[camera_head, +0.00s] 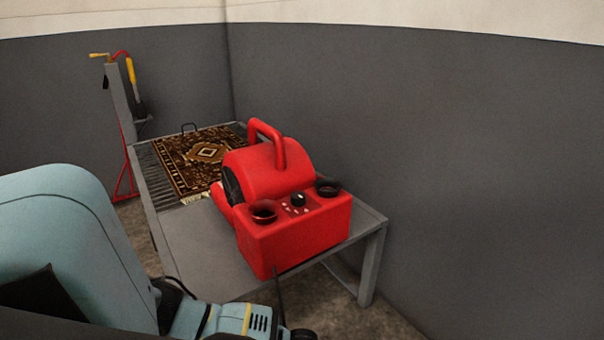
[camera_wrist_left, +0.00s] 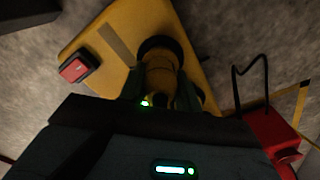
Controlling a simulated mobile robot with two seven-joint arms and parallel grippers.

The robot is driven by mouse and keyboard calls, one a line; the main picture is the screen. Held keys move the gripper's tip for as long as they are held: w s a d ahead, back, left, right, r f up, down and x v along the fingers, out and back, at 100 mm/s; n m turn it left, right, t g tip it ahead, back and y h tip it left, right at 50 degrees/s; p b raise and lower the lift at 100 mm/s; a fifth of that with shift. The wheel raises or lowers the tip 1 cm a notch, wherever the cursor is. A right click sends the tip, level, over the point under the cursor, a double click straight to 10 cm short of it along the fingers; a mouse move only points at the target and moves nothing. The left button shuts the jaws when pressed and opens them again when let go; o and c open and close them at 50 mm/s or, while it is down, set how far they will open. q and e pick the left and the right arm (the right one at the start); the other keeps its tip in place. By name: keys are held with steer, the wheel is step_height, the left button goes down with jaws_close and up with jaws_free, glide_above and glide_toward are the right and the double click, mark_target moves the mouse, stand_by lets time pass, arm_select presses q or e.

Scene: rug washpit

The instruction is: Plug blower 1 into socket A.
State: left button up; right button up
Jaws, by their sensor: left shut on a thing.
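A red blower (camera_head: 295,222) with a top handle, a black knob and two dark round ports stands on a grey metal bench. A dark cord (camera_head: 279,290) hangs from its front. In the left wrist view, my left gripper (camera_wrist_left: 163,88) is shut on a yellow cylindrical plug (camera_wrist_left: 160,78). The plug's far end meets a black round socket (camera_wrist_left: 158,44) on a yellow box (camera_wrist_left: 128,22); I cannot tell how deep it sits. In the head view, my left arm fills the lower left and its fingertips are hidden. No socket letter is readable.
The grey bench (camera_head: 195,250) carries a patterned rug (camera_head: 190,150) behind the blower. A stand (camera_head: 118,100) with a yellow-handled tool is at the back left. The yellow box bears a red switch (camera_wrist_left: 75,69). A red object (camera_wrist_left: 270,135) with a black loop lies at right.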

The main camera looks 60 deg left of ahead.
arm_select(q)
steer(key=shift+f, duration=0.4)
arm_select(e)
steer(key=shift+s+f, duration=0.15)
steer(key=shift+s, duration=0.25)
arm_select(q)
steer(key=shift+f+b, duration=0.2)
steer(key=shift+b, duration=0.1)
arm_select(e)
steer(key=shift+f, duration=0.1)
arm_select(q)
steer(key=o, duration=1.1)
arm_select(e)
steer(key=shift+w, duration=0.3)
arm_select(q)
steer(key=shift+r, duration=0.1)
arm_select(e)
steer(key=shift+w, duration=0.1)
arm_select(q)
steer(key=shift+r, duration=0.3)
step_height(320, 180, up, 6)
steer(key=p, duration=0.4)
steer(key=shift+r, duration=0.6)
arm_select(e)
steer(key=r, duration=0.4)
steer(key=shift+s+r, duration=0.15)
steer(key=shift+s, duration=0.05)
